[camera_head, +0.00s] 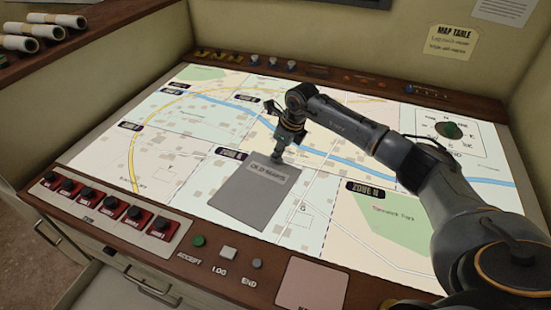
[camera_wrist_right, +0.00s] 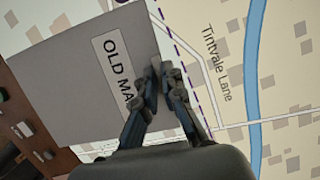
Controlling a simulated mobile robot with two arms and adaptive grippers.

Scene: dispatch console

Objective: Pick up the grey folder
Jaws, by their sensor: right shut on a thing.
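The grey folder (camera_head: 256,198) is over the middle of the lit map table (camera_head: 345,230), with a label reading "OLD MAPS". My right gripper (camera_head: 277,158) comes down onto the folder's far edge, by the label. In the right wrist view the grey folder (camera_wrist_right: 75,75) fills the left side, and my right gripper (camera_wrist_right: 155,85) has its fingers shut on the folder's edge, covering the end of the label. I cannot tell whether the folder touches the map or is slightly above it. My left gripper is not in view.
A row of red buttons (camera_head: 115,207) and a green button (camera_head: 199,241) line the front panel. A dial (camera_head: 452,130) is at the right, and small knobs run along the back edge. Rolled papers (camera_head: 35,32) lie at upper left. The map around the folder is clear.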

